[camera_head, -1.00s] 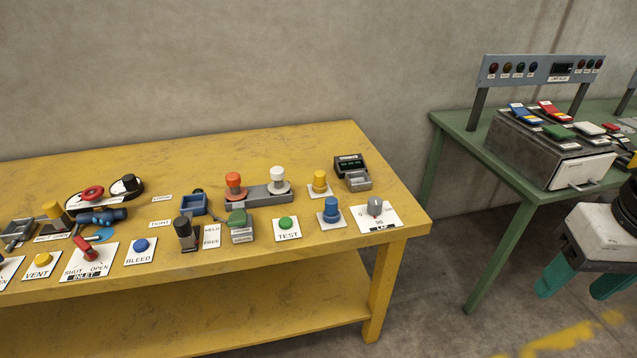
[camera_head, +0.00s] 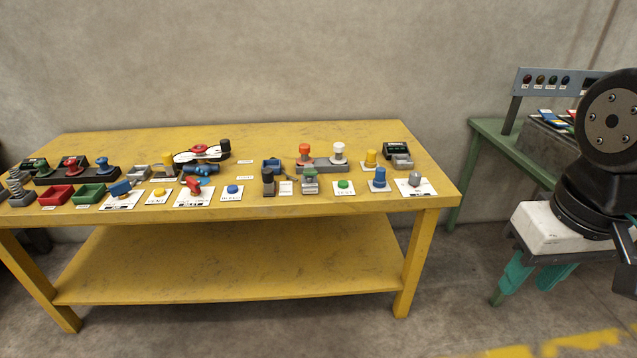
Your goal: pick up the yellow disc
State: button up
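A yellow spool-like piece (camera_head: 371,159), with a round body on a wider base, stands upright near the right end of the yellow table. It is the likeliest yellow disc, but its flange is too small to make out clearly. A blue piece of similar shape (camera_head: 379,179) stands just in front of it. My gripper (camera_head: 522,290) hangs to the right of the yellow table, well apart from the yellow piece. Its two teal fingers point down, spread apart, with nothing seen between them.
The yellow table (camera_head: 300,215) carries many controls, including a white-topped spool (camera_head: 338,152), an orange-topped one (camera_head: 305,152), a black box (camera_head: 396,152) and a dial plate (camera_head: 416,187). A green table (camera_head: 487,128) with a panel stands right, partly behind my arm. Floor shows in front.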

aim_at(370, 162)
jog(key=u, duration=0.25)
jog(key=k, duration=0.55)
jog(key=z, duration=0.7)
jog(key=i, duration=0.75)
jog(key=z, duration=0.55)
jog(key=i, duration=1.55)
jog(key=u, duration=1.4)
jog(key=i, duration=0.4)
jog(key=u, duration=0.45)
